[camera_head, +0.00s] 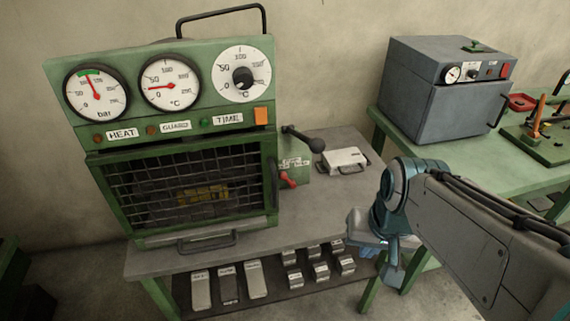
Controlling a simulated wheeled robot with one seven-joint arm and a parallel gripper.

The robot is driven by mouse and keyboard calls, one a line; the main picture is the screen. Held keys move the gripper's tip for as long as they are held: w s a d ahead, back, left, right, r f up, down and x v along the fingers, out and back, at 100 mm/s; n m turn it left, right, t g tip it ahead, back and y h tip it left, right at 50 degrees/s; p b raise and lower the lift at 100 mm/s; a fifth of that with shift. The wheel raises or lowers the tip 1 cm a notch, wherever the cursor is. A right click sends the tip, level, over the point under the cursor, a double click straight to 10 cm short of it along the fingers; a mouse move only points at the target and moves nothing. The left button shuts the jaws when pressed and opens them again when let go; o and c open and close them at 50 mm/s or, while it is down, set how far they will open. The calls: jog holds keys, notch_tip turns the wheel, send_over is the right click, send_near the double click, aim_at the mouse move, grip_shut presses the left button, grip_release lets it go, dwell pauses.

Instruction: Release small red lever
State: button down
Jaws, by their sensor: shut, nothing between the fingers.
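The small red lever (288,180) sticks out low on the right side of the green press, just below a white label. It slants down to the right. My gripper (388,270) is to the right of and below the lever in the picture, well apart from it, near the front right corner of the grey bench. Its fingers are small and partly hidden by my own wrist; they look shut and hold nothing.
The green press (170,133) has gauges, a closed mesh guard and a black-knobbed lever (305,138) above the red one. A pale metal block with a handle (343,160) lies on the bench. A grey oven (440,95) stands at right. Metal blocks fill the lower shelf.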

jog(key=w+a+f+m+g+y, duration=0.1)
jog(key=w+a+f+m+y, duration=0.15)
jog(key=w+a+m, duration=0.45)
jog(key=m+t+y, duration=0.5)
jog(key=m+y, duration=0.2)
jog(key=m, duration=2.2)
send_near(287, 179)
jog(key=s, duration=0.3)
jog(key=shift+a+r, duration=0.25)
jog(key=shift+a, duration=0.2)
jog(key=x, duration=1)
jog(key=shift+a+r, duration=0.1)
jog(key=shift+r, duration=0.1)
